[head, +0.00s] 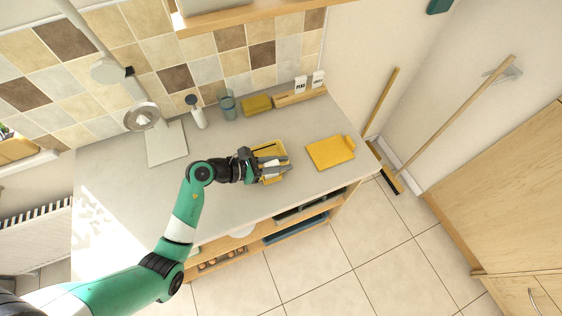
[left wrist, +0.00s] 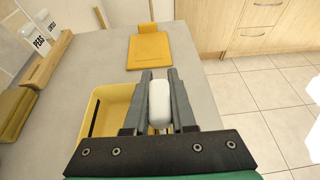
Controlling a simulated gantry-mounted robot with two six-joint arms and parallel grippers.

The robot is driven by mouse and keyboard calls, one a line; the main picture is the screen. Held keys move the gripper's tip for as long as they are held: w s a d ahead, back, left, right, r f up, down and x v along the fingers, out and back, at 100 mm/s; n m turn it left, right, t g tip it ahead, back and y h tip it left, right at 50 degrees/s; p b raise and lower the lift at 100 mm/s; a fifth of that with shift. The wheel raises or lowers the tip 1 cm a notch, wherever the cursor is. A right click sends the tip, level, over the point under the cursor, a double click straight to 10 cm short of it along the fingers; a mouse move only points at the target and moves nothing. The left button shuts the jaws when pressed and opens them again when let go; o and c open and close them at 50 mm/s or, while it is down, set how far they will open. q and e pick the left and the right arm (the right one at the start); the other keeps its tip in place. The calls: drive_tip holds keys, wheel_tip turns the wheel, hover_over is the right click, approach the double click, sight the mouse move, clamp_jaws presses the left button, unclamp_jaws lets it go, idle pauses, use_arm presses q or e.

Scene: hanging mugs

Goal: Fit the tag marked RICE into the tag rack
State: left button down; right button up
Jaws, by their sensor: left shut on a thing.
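My left gripper (head: 284,164) is over the yellow tray (head: 264,179) on the counter. In the left wrist view its fingers (left wrist: 159,84) are shut on a white rounded tag (left wrist: 160,105). No lettering shows on the tag's visible side, so I cannot read its mark. The wooden tag rack (head: 300,95) stands at the back of the counter, to the right of the gripper. My right gripper is out of view.
A yellow board (head: 330,152) lies right of the tray. A mustard-coloured box (head: 256,104), a grey-blue glass (head: 228,104) and a white dark-topped bottle (head: 197,112) stand along the back wall, left of the rack.

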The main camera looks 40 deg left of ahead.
use_arm(q)
drive_tip(key=shift+f+b, duration=0.5)
drive_tip(key=shift+f, duration=0.35)
drive_tip(key=c, duration=0.7)
unclamp_jaws()
drive_tip(key=shift+o, duration=0.2)
drive_tip(key=shift+r, duration=0.1)
drive_tip(key=v, duration=1.1)
drive_tip(key=shift+s+r, duration=0.2)
drive_tip(key=shift+a, duration=0.15)
